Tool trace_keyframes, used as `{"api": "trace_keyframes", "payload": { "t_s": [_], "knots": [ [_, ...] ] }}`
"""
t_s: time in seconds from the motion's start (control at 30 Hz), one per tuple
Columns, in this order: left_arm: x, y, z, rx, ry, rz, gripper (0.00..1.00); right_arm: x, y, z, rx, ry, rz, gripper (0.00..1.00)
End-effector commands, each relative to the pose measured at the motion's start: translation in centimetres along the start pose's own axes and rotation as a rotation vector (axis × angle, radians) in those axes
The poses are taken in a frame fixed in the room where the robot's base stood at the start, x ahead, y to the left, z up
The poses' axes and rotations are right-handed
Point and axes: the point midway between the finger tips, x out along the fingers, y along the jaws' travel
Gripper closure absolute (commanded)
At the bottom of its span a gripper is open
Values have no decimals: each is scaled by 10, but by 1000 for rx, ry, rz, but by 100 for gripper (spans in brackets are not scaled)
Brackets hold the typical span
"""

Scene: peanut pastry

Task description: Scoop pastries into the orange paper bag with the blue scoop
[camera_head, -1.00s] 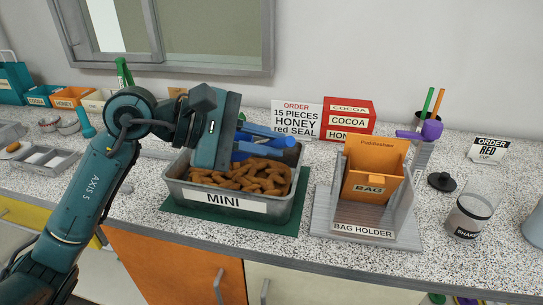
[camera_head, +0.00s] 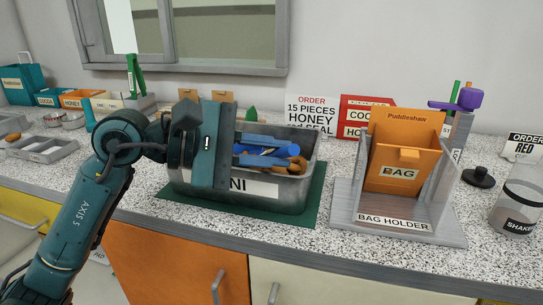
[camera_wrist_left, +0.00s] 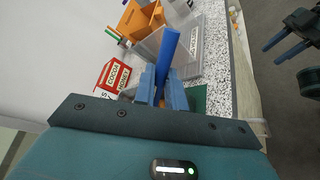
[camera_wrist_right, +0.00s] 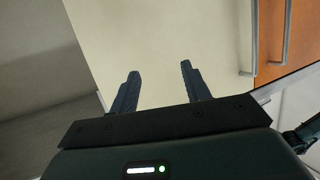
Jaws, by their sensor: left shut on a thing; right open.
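The blue scoop (camera_head: 258,151) is between the fingers of my left gripper (camera_head: 268,147), which is shut on it above the MINI bin. In the left wrist view its blue handle (camera_wrist_left: 168,48) sticks up past the fingers (camera_wrist_left: 162,88). Brown pastries (camera_head: 296,165) show at the bin's right end; my gripper and arm hide the rest. The grey bin (camera_head: 297,192) stands on a green mat. The orange paper bag (camera_head: 387,181) stands upright in the clear bag holder (camera_head: 438,233) to the right. My right gripper (camera_wrist_right: 158,78) is open and empty, facing cabinet fronts.
Order sign (camera_head: 311,116) and a red cocoa box (camera_head: 366,115) stand behind. A shaker (camera_head: 516,205) and a black lid (camera_head: 479,177) are right of the holder. Grey trays (camera_head: 45,149) lie at left. A narrow strip of counter is clear between mat and holder.

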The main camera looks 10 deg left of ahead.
Motion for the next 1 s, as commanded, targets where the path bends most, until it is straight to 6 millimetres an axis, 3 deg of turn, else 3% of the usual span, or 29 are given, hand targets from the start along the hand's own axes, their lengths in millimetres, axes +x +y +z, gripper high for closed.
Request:
{"api": "trace_keyframes", "payload": {
  "t_s": [0.03, 0.1, 0.33, 0.47, 0.7, 1.0],
  "knots": [
    [1, -6, -4, 3, -1, 4, 100, 4, -1, 8, -11, -2, -5, 53],
    [2, 3, 1, -9, 10, -19, 100, -1, 0, -7, 0, 1, -2, 53],
    [10, 4, -3, -47, 48, -94, 100, -15, 5, -28, 46, 22, 19, 53],
    [18, 10, -5, -91, 89, -179, 100, -24, 6, -49, 91, 23, 21, 53],
    [33, 9, -13, -157, 153, -308, 100, -7, -1, -34, 139, -89, 2, 53],
    [39, 4, -18, -180, 176, -355, 100, -2, -5, -27, 149, -125, -12, 53]
  ]
}}
